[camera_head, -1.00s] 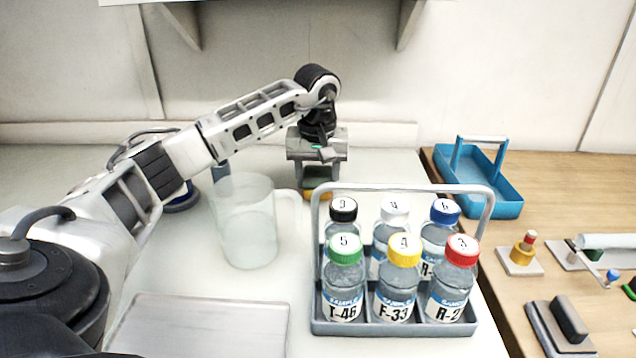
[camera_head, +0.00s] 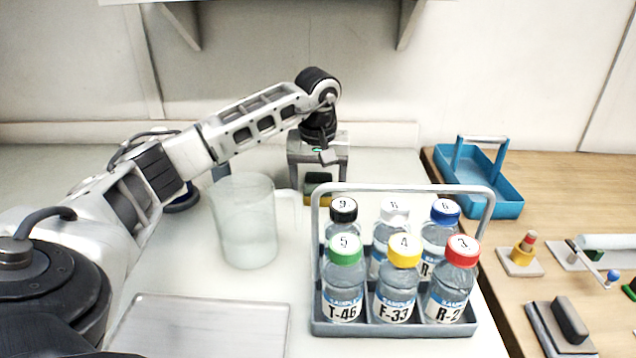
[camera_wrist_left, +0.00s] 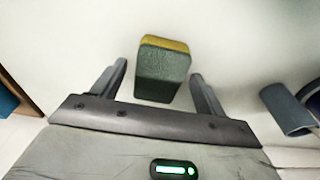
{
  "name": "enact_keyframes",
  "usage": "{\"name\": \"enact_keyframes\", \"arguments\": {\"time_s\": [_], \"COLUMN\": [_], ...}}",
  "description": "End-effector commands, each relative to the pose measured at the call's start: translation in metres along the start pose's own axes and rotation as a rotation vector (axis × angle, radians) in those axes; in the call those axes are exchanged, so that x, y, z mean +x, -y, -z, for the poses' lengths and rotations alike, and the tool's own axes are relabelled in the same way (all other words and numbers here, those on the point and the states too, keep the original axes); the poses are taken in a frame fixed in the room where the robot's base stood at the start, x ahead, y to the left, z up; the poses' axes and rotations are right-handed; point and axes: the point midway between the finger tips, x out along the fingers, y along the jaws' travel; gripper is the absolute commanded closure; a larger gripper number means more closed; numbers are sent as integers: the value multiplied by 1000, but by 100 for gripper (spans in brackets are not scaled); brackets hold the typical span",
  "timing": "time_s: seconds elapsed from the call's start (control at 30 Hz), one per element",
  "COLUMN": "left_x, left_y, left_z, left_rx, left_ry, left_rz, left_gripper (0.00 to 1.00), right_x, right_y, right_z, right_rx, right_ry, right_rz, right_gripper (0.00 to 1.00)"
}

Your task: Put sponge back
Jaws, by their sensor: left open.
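The sponge (camera_wrist_left: 163,68) is a small block with a green-grey side and a yellow layer. In the left wrist view it lies between the two fingers of my left gripper (camera_wrist_left: 158,70), with a gap on each side. In the head view the sponge (camera_head: 319,186) is on the white counter behind the bottle rack, partly hidden by the gripper. My left gripper (camera_head: 318,172) points down over it and is open. My right gripper is not in view.
A grey rack (camera_head: 322,328) with several capped sample bottles stands in front. A clear jug (camera_head: 247,225) is left of it. A flat plate (camera_head: 205,325) lies at the front. A blue tray (camera_head: 500,205) and small lab items sit on the wooden table to the right.

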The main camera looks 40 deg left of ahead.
Motion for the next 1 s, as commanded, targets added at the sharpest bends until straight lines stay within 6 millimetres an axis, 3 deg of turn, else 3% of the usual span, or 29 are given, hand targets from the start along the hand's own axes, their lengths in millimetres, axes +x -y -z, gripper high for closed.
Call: {"name": "enact_keyframes", "arguments": {"time_s": [0.3, 0.5, 0.7, 1.0], "left_x": [-70, -100, -111, -111], "left_y": [-1, 0, 0, 0], "left_z": [1, 1, 0, 0], "left_rx": [1, -1, 0, 0], "left_ry": [-4, -2, 0, 0], "left_rz": [-4, -2, 0, 0], "left_gripper": [27, 27, 27, 27], "right_x": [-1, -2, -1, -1], "right_y": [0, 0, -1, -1], "right_z": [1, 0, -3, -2], "right_rx": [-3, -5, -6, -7], "right_ry": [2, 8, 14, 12], "right_rz": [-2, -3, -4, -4], "right_gripper": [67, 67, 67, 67]}}
